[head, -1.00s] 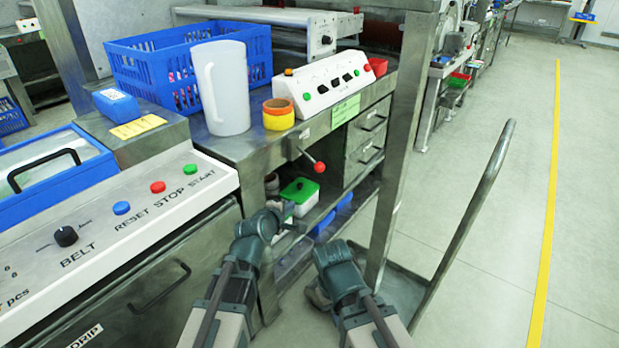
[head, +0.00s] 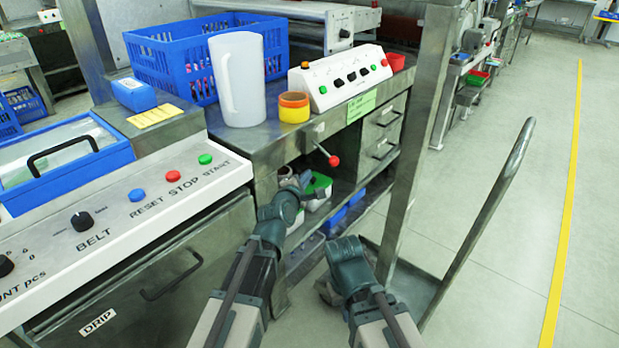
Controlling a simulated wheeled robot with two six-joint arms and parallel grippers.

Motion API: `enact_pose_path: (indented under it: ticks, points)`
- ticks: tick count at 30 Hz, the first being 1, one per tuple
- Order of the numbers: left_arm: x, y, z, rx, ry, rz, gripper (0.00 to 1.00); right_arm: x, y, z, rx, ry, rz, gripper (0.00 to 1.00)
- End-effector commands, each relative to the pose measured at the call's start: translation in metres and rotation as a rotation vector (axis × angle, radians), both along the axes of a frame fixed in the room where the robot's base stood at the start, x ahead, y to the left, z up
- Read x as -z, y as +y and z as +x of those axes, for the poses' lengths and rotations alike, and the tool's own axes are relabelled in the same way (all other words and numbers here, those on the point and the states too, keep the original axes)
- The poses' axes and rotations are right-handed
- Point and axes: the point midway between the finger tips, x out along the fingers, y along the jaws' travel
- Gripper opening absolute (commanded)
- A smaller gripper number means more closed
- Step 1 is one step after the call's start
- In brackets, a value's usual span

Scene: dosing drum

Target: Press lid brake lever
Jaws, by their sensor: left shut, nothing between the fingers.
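The lever with a red ball knob (head: 333,160) sticks out from the front of the steel bench, just below the top's edge; it is the only lever I see here. My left gripper (head: 304,179) is shut and empty. It is in front of the bench opening, a little below and left of the red knob, and looks apart from it. My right gripper (head: 325,291) hangs low beside the bench, mostly hidden behind its own wrist, so its fingers cannot be made out.
A white jug (head: 238,80), tape rolls (head: 294,108) and a white button box (head: 345,78) stand on the bench top. A green-lidded box (head: 318,188) is on the shelf below. A steel post (head: 425,130) and a cart handle (head: 490,200) stand to the right.

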Motion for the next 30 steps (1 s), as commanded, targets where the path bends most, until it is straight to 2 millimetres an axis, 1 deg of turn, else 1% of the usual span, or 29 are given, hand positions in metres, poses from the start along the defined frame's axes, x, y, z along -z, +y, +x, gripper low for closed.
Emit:
enact_pose_path:
  ticks: [1, 3, 11, 12, 15, 22, 30]
  points:
    - [0.005, -0.003, 0.016, 0.001, -0.001, 0.001, 0.00, 0.005, 0.000, 0.000, 0.000, 0.000, -0.001, 0.00]
    - [0.008, -0.007, 0.030, 0.001, 0.000, 0.000, 0.00, 0.008, 0.000, 0.000, 0.000, 0.000, -0.001, 0.00]
    - [0.019, -0.019, 0.080, 0.001, 0.000, 0.000, 0.00, 0.019, -0.001, 0.000, -0.001, -0.001, -0.003, 0.00]
    - [0.009, -0.025, 0.068, 0.003, 0.001, 0.002, 0.00, 0.009, -0.001, 0.000, -0.001, -0.001, -0.003, 0.00]
    - [0.002, -0.034, 0.061, 0.003, 0.000, 0.003, 0.00, 0.002, 0.000, 0.000, 0.000, 0.000, -0.001, 0.00]
    - [-0.003, -0.046, 0.055, 0.002, 0.000, 0.001, 0.00, -0.003, 0.000, 0.000, 0.000, 0.000, 0.000, 0.00]
    - [-0.004, -0.048, 0.054, 0.000, 0.000, 0.000, 0.00, -0.004, 0.000, 0.000, 0.000, 0.000, 0.001, 0.00]
